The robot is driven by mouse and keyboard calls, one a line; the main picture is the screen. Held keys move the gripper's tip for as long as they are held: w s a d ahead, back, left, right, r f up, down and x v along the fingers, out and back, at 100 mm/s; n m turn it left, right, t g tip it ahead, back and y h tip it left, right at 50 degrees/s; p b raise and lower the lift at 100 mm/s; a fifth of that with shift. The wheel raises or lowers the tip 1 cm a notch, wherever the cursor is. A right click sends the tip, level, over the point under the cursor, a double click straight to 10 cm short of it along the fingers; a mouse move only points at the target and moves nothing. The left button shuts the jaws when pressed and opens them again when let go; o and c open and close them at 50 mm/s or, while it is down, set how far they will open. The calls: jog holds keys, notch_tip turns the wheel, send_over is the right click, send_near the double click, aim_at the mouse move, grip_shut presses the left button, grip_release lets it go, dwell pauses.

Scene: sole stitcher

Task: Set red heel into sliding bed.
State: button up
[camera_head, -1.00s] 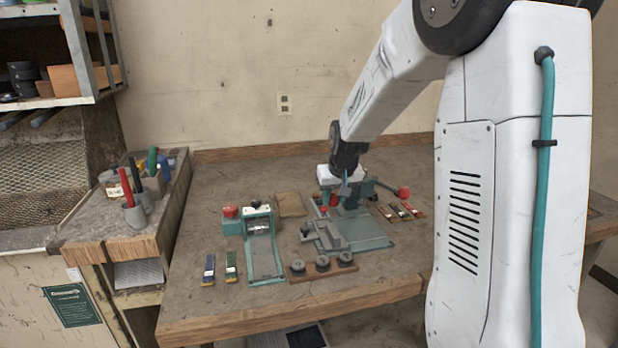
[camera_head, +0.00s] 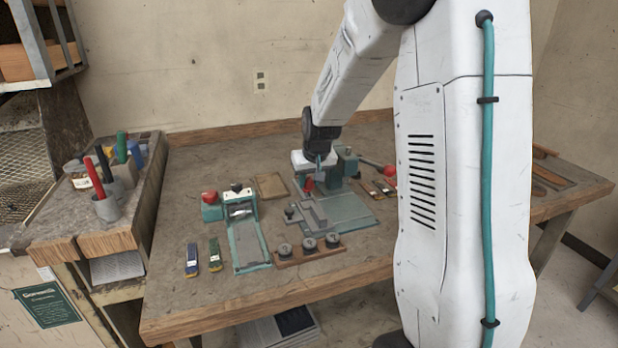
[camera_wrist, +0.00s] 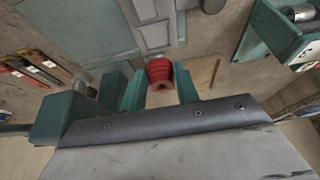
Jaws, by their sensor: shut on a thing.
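The red heel (camera_wrist: 159,72) is a small ridged red piece, held between the teal fingers of my gripper (camera_wrist: 160,90) in the wrist view. In the head view my gripper (camera_head: 312,180) is over the back of the bench beside the teal stitcher (camera_head: 347,162), and the red heel (camera_head: 308,186) shows at its tip. The heel appears above the bench surface; its exact clearance is unclear. A teal plate with a grey slotted slide (camera_head: 306,213) lies in front of the stitcher. A teal frame with a long flat bed (camera_head: 248,246) stands to the left. I cannot tell which is the sliding bed.
Blue (camera_head: 192,260) and green (camera_head: 215,254) tools lie left. A brown pad (camera_head: 271,187) lies behind. A red-knobbed lever (camera_head: 388,170) and several labelled strips (camera_head: 376,189) are right.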

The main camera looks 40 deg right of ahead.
jog(key=shift+f, duration=0.1)
jog(key=shift+s+f, duration=0.1)
jog(key=shift+f, duration=2.2)
jog(key=shift+f, duration=0.35)
jog(key=o, duration=0.7)
jog(key=v, duration=1)
jog(key=shift+s+a+r, duration=0.15)
jog(key=shift+r, duration=0.25)
